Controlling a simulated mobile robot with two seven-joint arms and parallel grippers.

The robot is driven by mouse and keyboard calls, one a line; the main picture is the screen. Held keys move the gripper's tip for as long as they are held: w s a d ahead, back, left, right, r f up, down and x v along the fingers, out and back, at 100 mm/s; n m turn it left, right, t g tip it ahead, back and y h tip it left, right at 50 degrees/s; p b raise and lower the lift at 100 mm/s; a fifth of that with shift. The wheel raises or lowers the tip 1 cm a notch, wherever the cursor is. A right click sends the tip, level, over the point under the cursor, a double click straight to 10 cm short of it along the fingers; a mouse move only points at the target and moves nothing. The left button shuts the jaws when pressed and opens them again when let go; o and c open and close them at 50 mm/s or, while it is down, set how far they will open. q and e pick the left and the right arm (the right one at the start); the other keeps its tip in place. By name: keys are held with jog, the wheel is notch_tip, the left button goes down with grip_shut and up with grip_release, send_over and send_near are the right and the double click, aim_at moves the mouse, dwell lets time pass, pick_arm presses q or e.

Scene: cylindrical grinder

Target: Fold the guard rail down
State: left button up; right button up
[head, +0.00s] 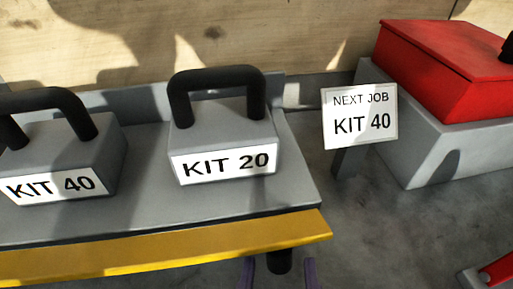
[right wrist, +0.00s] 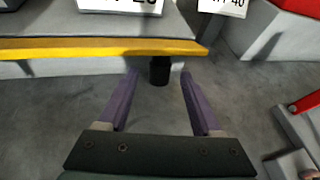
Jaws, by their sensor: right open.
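The yellow guard rail (head: 165,252) runs along the front edge of the grey bench in the head view. It also crosses the top of the right wrist view (right wrist: 95,46). A short black cylindrical grip (head: 279,262) hangs below the rail's right end; it shows in the right wrist view (right wrist: 159,70) too. My right gripper (right wrist: 159,74) has two purple fingers, spread open, with their tips on either side of the black grip. I see a gap on both sides of it. Only the fingertips show in the head view. My left gripper is not in view.
Two grey kits with black handles, KIT 40 (head: 60,158) and KIT 20 (head: 222,130), stand on the bench (head: 145,205). A sign (head: 360,115) reads NEXT JOB KIT 40. A red-topped grey box (head: 440,75) stands at right. Grey floor lies open between.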

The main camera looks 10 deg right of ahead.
jog(key=shift+x, duration=1.05)
jog(key=shift+c, duration=0.3)
grip_shut()
